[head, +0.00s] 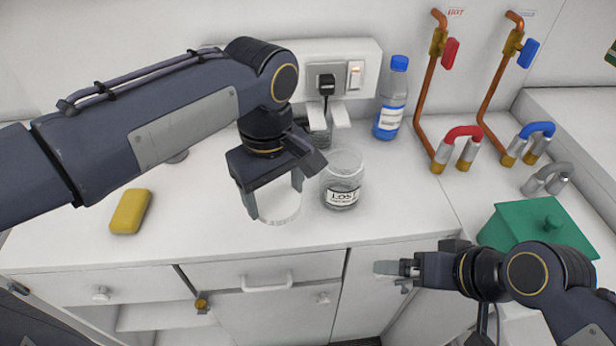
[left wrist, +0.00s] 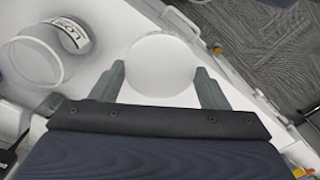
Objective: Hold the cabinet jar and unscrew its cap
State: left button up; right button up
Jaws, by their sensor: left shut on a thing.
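The jar (head: 342,190) is clear glass with a "LOST" label and stands upright on the white counter. It also shows in the left wrist view (left wrist: 32,62), with its mouth uncovered. I cannot tell whether the cap touches the counter. My right gripper (head: 390,269) is in front of the cabinet doors, away from the jar; its jaw opening is unclear.
A yellow sponge (head: 130,211) lies on the left. A blue-capped bottle (head: 391,105) stands behind the jar, beside a wall socket (head: 325,78). Copper pipes (head: 426,90) and a green box (head: 540,225) are on the right. The counter between sponge and cap is clear.

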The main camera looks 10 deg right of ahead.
pick_arm(q)
jog(key=w+f, duration=0.2)
jog(key=w, duration=0.1)
jog(key=w+f+p, duration=0.1)
jog(key=w+f, duration=0.2)
jog(key=w, duration=0.1)
jog(key=w+d+f, duration=0.1)
jog(key=w+f, duration=0.2)
jog(key=w, duration=0.1)
jog(key=shift+w+d+f+p, duration=0.1)
jog(key=shift+p, duration=0.3)
jog(key=f, duration=0.3)
jog(key=shift+w+f, duration=0.1)
jog(key=shift+w, duration=0.25)
jog(key=shift+f, duration=0.4)
jog(key=shift+f, duration=0.2)
jog(key=o, duration=1.1)
